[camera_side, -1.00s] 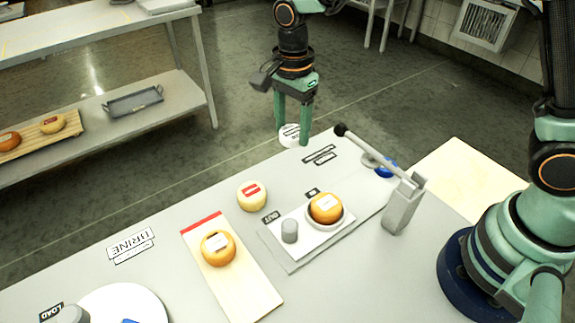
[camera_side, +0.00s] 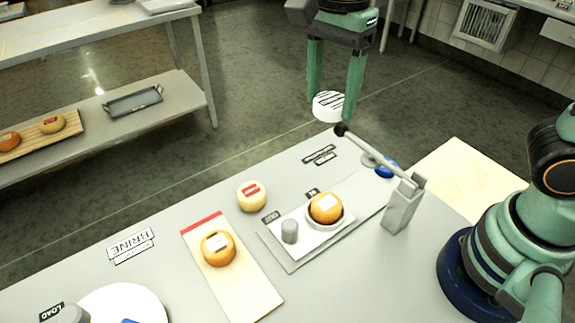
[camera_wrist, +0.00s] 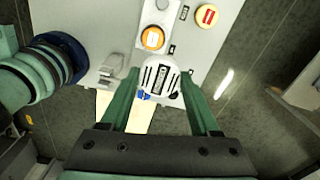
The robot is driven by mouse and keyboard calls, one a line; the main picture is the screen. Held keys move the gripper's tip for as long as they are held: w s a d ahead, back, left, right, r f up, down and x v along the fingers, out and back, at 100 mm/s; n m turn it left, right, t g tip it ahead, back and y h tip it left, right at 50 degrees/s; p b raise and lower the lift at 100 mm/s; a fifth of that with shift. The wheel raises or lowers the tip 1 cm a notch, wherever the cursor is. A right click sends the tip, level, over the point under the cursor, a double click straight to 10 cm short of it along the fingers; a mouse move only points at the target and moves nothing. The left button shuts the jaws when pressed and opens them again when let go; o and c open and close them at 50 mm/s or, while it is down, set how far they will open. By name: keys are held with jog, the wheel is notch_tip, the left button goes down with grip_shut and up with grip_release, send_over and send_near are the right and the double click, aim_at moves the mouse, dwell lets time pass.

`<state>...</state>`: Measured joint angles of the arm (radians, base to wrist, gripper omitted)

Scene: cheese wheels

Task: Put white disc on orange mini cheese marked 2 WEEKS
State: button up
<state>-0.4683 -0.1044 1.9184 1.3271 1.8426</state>
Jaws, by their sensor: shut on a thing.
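My gripper (camera_side: 333,98) is shut on a white disc (camera_side: 328,107) with dark printed lines, held in the air above the table's far edge. The disc (camera_wrist: 160,79) also shows between the fingers in the wrist view. An orange mini cheese (camera_side: 325,206) with a white label sits in a round white dish on a grey plate. A second orange mini cheese (camera_side: 218,246) with a white label sits on a wooden board. The labels are too small to read. In the wrist view, the cheese in the dish (camera_wrist: 152,38) lies just beyond the disc.
A pale cheese (camera_side: 251,195) with a red label stands near the far edge. A grey cylinder (camera_side: 289,231) stands on the grey plate (camera_side: 292,264). A grey stand with a slanted, dark-tipped arm (camera_side: 401,206) rises at the right. A white round plate (camera_side: 150,304) lies front left.

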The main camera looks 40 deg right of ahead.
aim_at(326, 203)
jog(key=shift+s+r, duration=0.2)
jog(key=shift+s, duration=0.7)
jog(key=shift+s+d+f, duration=0.1)
jog(key=shift+s+f, duration=0.05)
jog(key=shift+f, duration=0.2)
notch_tip(326, 203, down, 19)
jog(key=shift+f, duration=0.1)
jog(key=shift+f, duration=0.15)
jog(key=o, duration=1.3)
jog(key=shift+o, duration=0.2)
